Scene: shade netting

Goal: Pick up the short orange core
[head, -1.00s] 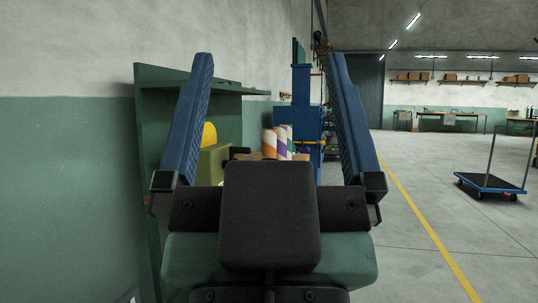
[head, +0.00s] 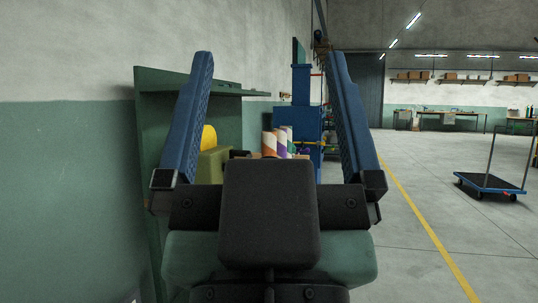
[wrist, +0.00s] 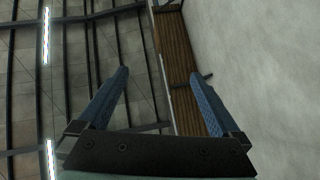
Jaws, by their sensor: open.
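In the head view, striped cores stand close together on a brown surface beyond my gripper. The orange-and-white core (head: 269,144) is at the left of the group. A purple-and-white core (head: 281,145) and a green-striped core (head: 289,139) stand beside it. Their lower parts are hidden behind my gripper's dark body, so I cannot compare their heights fully. My gripper (head: 268,66) is open and empty, its two blue fingers spread wide and pointing up. In the wrist view my gripper (wrist: 160,82) is also open, with the ceiling and wall behind it and no core in sight.
A green shelf frame (head: 150,130) stands against the left wall, with a yellow rounded object (head: 209,137) near it. A blue cabinet (head: 303,120) is behind the cores. A blue trolley (head: 490,183) stands at right. Open floor (head: 430,190) lies right, marked by a yellow line.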

